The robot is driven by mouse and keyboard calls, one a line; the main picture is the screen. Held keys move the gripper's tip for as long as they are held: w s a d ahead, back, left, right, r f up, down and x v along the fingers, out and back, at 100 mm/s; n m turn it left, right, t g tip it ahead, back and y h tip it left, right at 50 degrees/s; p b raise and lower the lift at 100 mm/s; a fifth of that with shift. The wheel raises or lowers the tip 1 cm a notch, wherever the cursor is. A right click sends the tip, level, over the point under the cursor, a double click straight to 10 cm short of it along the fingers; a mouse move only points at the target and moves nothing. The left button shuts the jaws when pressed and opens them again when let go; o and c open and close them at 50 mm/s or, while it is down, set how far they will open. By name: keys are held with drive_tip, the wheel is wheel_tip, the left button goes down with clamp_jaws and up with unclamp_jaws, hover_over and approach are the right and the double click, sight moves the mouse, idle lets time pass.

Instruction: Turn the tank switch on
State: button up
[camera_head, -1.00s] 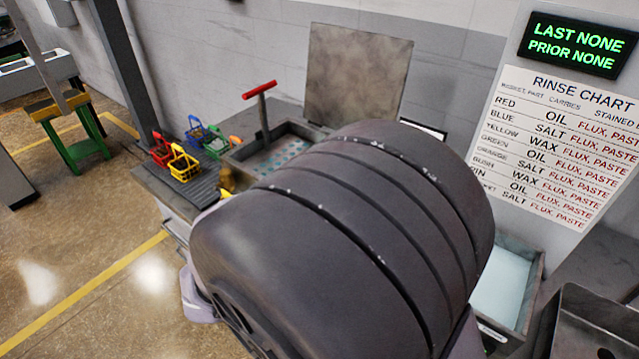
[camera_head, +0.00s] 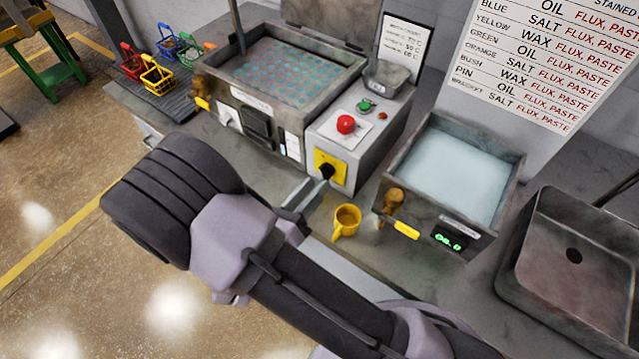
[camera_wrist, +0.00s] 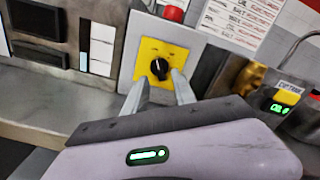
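The black rotary switch knob (camera_head: 327,171) sits on a yellow plate (camera_head: 341,167) on the front of a grey control box (camera_head: 359,150). In the wrist view the knob (camera_wrist: 159,68) shows head-on on its yellow plate (camera_wrist: 178,53), its pointer mark near upright. My gripper (camera_wrist: 159,86) is open, with one fingertip at the lower left and the other at the lower right of the knob. I cannot tell whether either finger touches it. In the head view my gripper (camera_head: 305,190) is just in front of the switch, partly hidden by my wrist.
A red button (camera_head: 346,124) and a green button (camera_head: 365,105) top the box. A tank with a perforated grid (camera_head: 285,70) stands left. A rinse tank (camera_head: 455,165) with a brass valve (camera_head: 392,201) stands right. A yellow mug (camera_head: 346,221) sits on the counter below the switch.

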sight(326, 172)
drive_tip(key=shift+x, duration=1.4)
clamp_jaws()
drive_tip(key=shift+m, duration=0.3)
drive_tip(key=m, duration=0.5)
drive_tip(key=shift+a+m, duration=0.1)
drive_tip(key=shift+m, duration=0.3)
drive_tip(key=m+b, duration=0.1)
drive_tip(key=m, duration=0.4)
drive_tip(key=shift+w+a, duration=0.1)
drive_tip(key=shift+w, duration=0.05)
drive_tip(key=shift+m, duration=0.4)
unclamp_jaws()
